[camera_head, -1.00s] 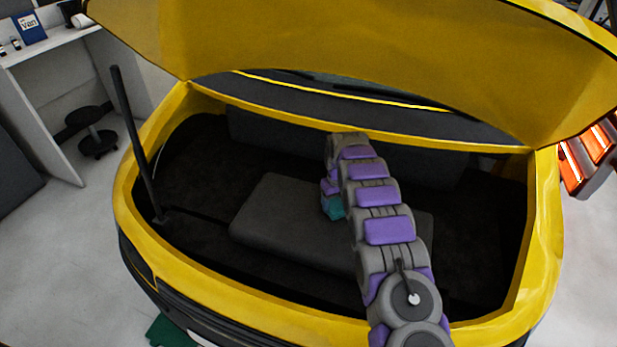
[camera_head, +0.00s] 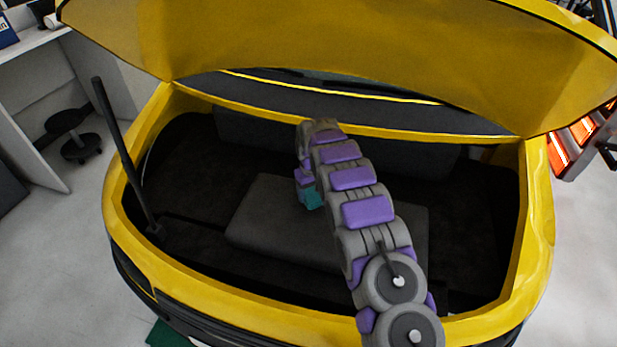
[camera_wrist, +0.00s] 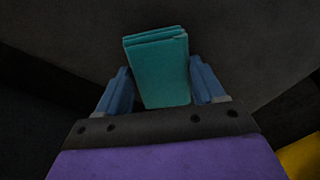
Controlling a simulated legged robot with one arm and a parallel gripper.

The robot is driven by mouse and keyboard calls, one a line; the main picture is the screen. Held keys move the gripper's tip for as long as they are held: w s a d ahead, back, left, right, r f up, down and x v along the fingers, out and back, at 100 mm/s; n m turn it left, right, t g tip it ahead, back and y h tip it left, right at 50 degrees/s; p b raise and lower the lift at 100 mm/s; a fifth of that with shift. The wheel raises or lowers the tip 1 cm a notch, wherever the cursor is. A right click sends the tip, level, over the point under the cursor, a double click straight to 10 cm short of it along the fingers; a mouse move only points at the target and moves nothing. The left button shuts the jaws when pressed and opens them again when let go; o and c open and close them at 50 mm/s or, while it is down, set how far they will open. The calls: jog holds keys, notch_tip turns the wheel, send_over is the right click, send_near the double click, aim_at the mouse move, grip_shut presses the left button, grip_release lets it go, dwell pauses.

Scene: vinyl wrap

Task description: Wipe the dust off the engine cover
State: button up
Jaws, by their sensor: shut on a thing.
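The engine cover (camera_head: 270,230) is a dark grey raised block in the middle of the open yellow car's bay. My gripper (camera_wrist: 160,90) is shut on a folded teal cloth (camera_wrist: 158,68), with a blue finger on each side of it. In the head view the cloth (camera_head: 311,198) shows at the end of my arm, over the far part of the engine cover. The cover's surface (camera_wrist: 235,30) fills much of the wrist view beyond the cloth. I cannot tell whether the cloth touches it. No dust can be made out.
The raised yellow hood (camera_head: 340,45) hangs above the bay. A dark rod (camera_head: 120,155) stands at the bay's left corner. The yellow front rim (camera_head: 240,305) lies beneath my arm. A stool (camera_head: 75,140) and white desk (camera_head: 30,110) are at left, orange-lit equipment (camera_head: 572,145) at right.

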jog(key=r, duration=0.1)
jog(key=a+r+p, duration=0.1)
jog(key=r, duration=0.1)
jog(key=shift+r, duration=0.9)
jog(key=shift+d+r+p, duration=0.3)
jog(key=shift+d+r, duration=0.05)
jog(key=shift+a, duration=0.2)
